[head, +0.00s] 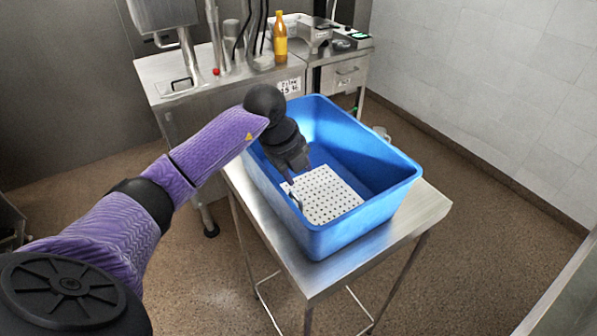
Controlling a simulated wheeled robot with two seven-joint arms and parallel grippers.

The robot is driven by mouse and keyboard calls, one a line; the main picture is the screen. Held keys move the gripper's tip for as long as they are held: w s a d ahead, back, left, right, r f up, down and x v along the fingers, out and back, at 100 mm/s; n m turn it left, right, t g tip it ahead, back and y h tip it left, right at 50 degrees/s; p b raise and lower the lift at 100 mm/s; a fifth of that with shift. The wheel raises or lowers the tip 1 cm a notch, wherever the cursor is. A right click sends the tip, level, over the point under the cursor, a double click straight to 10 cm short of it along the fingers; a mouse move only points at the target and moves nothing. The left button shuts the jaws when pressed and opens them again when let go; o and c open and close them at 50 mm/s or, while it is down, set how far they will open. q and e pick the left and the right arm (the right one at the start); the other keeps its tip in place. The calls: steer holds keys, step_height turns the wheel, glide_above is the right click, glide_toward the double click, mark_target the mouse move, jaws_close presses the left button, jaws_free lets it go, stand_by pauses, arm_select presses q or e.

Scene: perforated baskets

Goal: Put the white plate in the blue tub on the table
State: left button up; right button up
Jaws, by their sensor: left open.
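The white perforated plate (327,195) lies inside the blue tub (373,213), toward its near left part. It looks roughly flat, but I cannot tell whether it rests fully on the tub's floor. The tub stands on a small steel table (427,208). My left gripper (296,190) reaches down into the tub from the left, at the plate's left edge. It is open, and I cannot tell whether a finger touches the plate. My right gripper is not in view.
A steel counter (220,84) behind the table holds a yellow bottle (280,35), a scale (350,38) and machine parts. A tiled wall (500,80) runs along the right. The tub's raised walls surround the gripper. The floor left and right of the table is clear.

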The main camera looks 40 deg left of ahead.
arm_select(q)
steer(key=v, duration=1)
steer(key=shift+s+r+p, duration=0.15)
steer(key=shift+r+p, duration=0.25)
steer(key=shift+p, duration=0.05)
